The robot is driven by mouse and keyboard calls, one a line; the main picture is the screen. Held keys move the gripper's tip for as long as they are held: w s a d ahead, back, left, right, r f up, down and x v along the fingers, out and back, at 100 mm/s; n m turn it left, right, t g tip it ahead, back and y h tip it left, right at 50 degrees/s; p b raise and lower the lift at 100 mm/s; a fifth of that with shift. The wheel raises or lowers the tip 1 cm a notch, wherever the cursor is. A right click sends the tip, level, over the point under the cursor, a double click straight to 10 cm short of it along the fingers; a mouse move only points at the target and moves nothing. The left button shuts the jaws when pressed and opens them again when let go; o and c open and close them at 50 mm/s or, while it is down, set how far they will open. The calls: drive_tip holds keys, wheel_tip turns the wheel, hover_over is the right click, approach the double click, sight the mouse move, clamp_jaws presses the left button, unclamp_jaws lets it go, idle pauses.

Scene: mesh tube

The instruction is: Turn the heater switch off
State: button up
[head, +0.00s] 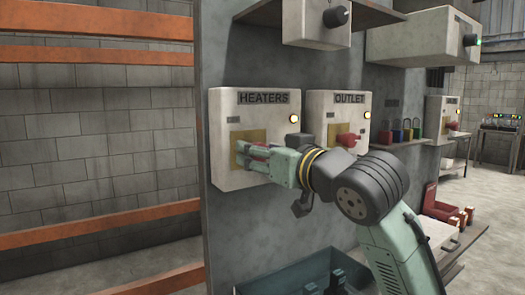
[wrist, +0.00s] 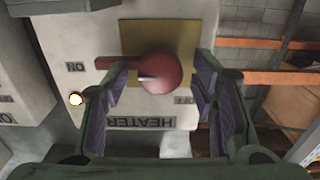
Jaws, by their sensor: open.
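The HEATERS box (head: 225,165) is a pale panel box on the grey wall, with a yellow plate (head: 237,139) and a lit lamp (head: 293,118). Its red switch (wrist: 165,75) has a round hub and a lever pointing left in the wrist view, toward the ON mark (wrist: 77,67); lettering there is upside down. My gripper (wrist: 160,88) is open, with one finger on each side of the hub. The left finger overlaps the lever; contact cannot be told. In the head view my gripper (head: 262,160) mostly hides the switch.
The OUTLET box (head: 320,105) with its own red switch (head: 348,137) is close on the right. A box with a black knob (head: 336,17) hangs above. Several coloured padlocks (head: 408,130) hang farther right. A dark bin (head: 285,280) is below. Orange rails (head: 100,240) are at left.

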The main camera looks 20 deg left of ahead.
drive_tip(key=shift+c, duration=0.2)
drive_tip(key=c, duration=1.1)
drive_tip(key=shift+c, duration=0.2)
drive_tip(key=shift+n, duration=0.4)
drive_tip(key=n+b, duration=0.1)
drive_tip(key=n, duration=0.7)
drive_tip(key=n+b, duration=0.1)
drive_tip(key=n, duration=0.8)
drive_tip(key=shift+s+a+f, duration=0.1)
drive_tip(key=shift+s+f, duration=0.05)
